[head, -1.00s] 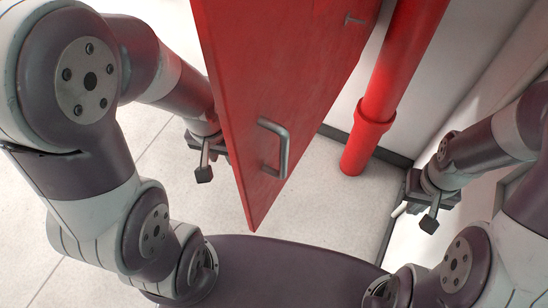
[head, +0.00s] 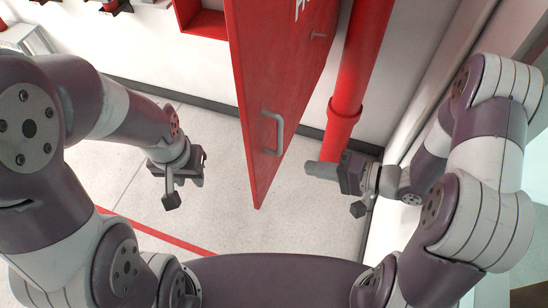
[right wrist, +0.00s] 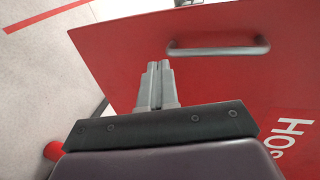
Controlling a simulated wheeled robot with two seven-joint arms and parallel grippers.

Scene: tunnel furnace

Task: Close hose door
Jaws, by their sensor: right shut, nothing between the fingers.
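The red hose door (head: 285,85) stands open, seen steeply from above in the head view. Its grey bar handle (head: 273,133) is on the face turned to the right. In the right wrist view the door (right wrist: 120,50) fills most of the picture, with its handle (right wrist: 218,48) and white lettering. My right gripper (head: 312,169) is shut and empty, to the right of the door and pointing at its handle face. In the right wrist view its closed fingers (right wrist: 159,66) are left of the handle. My left gripper (head: 190,165) is left of the door, apart from it; its fingers are unclear.
A red vertical pipe (head: 346,110) stands behind my right gripper, near the wall. A red box-like frame (head: 205,25) is at the back wall, left of the door. A red line (head: 160,236) runs across the floor, which is clear left of the door.

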